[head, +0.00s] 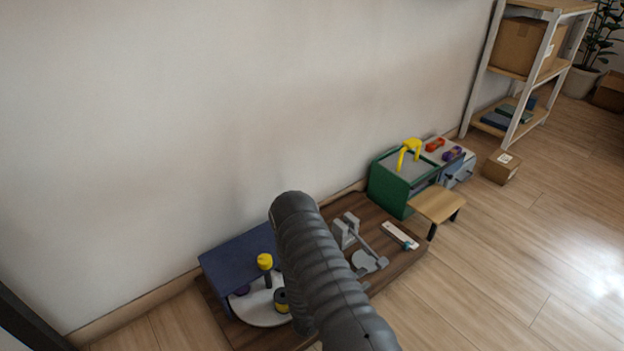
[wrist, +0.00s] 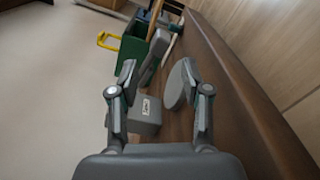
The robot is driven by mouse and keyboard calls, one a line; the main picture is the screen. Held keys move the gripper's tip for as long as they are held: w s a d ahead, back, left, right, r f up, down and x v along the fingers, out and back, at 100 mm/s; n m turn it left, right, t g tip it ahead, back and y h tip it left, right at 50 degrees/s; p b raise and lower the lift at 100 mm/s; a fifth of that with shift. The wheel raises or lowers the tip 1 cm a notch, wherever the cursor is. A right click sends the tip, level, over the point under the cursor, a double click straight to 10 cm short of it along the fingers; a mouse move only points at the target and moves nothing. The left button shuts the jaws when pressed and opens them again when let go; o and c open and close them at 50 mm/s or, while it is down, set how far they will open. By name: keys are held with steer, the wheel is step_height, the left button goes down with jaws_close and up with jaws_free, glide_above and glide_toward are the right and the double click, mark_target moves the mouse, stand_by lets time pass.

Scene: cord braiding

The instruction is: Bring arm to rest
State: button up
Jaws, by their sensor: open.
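My gripper (wrist: 158,80) is open in the wrist view, its two fingers spread apart with nothing held between them. Beyond the fingers lie the brown board (wrist: 222,62), a grey block with a white label (wrist: 146,112) and a grey round plate (wrist: 177,86). In the head view my dark grey arm rises in front of the board (head: 405,262) and hides part of it. My gripper cannot be made out in that view. A yellow-topped peg (head: 265,262) and a dark spool with a yellow band (head: 281,300) stand at a white disc (head: 258,309) left of my arm.
A dark blue panel (head: 232,259) is at the board's left. Grey fixtures (head: 345,230) stand right of my arm. A green box (head: 391,190) with a yellow handle (head: 409,149), a small wooden stool (head: 437,204) and a cardboard box (head: 501,167) are farther right.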

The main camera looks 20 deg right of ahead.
steer(key=shift+s+d+f+n, duration=0.1)
steer(key=shift+s+f+n, duration=0.15)
steer(key=shift+n, duration=0.35)
steer(key=s+d+g, duration=0.2)
steer(key=s+g, duration=0.4)
steer(key=s, duration=0.2)
steer(key=s+a+r+m+g+y+p, duration=0.1)
steer(key=s+a+r+m+g+y, duration=0.15)
steer(key=s+r+g, duration=0.4)
steer(key=a+r+m+t+y+p, duration=0.15)
steer(key=a+r+y, duration=0.3)
steer(key=r, duration=0.55)
steer(key=s+a+r+m+t+y+p, duration=0.1)
steer(key=a+r+m+y+p, duration=0.25)
steer(key=r, duration=0.65)
steer(key=a+r+m+t+y, duration=0.1)
steer(key=a+r+y, duration=0.4)
steer(key=r, duration=0.5)
steer(key=s+a+r+m+t+p, duration=0.1)
steer(key=s+r+t+p, duration=0.1)
steer(key=r, duration=0.8)
steer(key=s+a+r+m+t+y+p, duration=0.1)
steer(key=r+t, duration=0.4)
steer(key=r, duration=0.5)
steer(key=shift+s+a+t+p, duration=0.3)
steer(key=shift+s+a+p, duration=0.2)
steer(key=shift+s+p, duration=0.5)
